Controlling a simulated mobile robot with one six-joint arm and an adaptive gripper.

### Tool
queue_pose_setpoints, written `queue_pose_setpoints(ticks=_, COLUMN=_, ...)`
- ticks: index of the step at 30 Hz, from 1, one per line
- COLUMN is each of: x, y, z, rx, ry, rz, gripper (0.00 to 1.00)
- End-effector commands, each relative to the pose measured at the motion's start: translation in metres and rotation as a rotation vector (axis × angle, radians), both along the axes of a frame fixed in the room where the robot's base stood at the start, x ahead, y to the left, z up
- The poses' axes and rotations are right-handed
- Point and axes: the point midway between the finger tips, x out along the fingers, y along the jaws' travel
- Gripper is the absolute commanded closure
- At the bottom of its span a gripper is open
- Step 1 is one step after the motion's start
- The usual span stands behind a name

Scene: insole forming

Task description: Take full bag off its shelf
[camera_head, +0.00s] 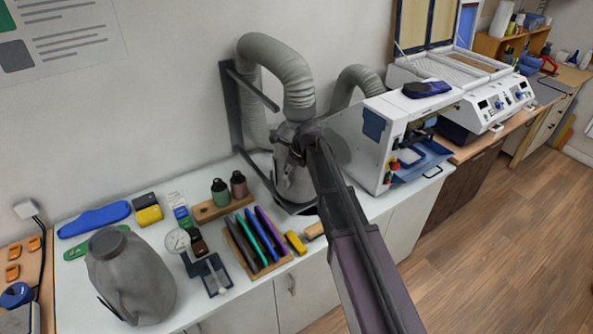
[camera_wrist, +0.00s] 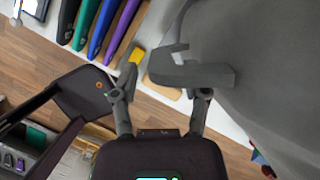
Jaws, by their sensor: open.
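A grey bag (camera_head: 295,188) stands on a low dark shelf (camera_head: 303,208) under the end of a ribbed grey hose, partly hidden behind my arm. My gripper (camera_head: 297,140) is at the top of this bag, by the hose end. In the wrist view my gripper (camera_wrist: 158,88) has its fingers spread apart. A grey hooked piece (camera_wrist: 205,74) lies at the fingertips; I cannot tell whether they touch it. The large grey bag surface (camera_wrist: 270,75) fills the right of that view. A second grey bag (camera_head: 130,280) with a round dark cap stands at the counter's front left.
The ribbed hose (camera_head: 280,65) and its dark wall bracket (camera_head: 240,110) rise behind my gripper. A white machine (camera_head: 358,140) stands close on the right. A rack of coloured tools (camera_head: 258,240) and bottles (camera_head: 220,192) lie to the left.

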Motion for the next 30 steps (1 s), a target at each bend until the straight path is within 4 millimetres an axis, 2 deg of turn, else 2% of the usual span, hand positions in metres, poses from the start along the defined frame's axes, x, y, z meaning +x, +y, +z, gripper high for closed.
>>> queue_pose_setpoints(ticks=1, x=0.001, y=0.002, z=-0.008, rx=0.000, ry=0.000, rz=0.000, gripper=0.41)
queue_pose_setpoints(ticks=9, x=0.004, y=0.008, z=-0.025, rx=0.000, ry=0.000, rz=-0.001, gripper=0.41)
queue_pose_setpoints(ticks=30, x=0.005, y=0.011, z=-0.027, rx=0.000, ry=0.000, rz=0.000, gripper=0.41)
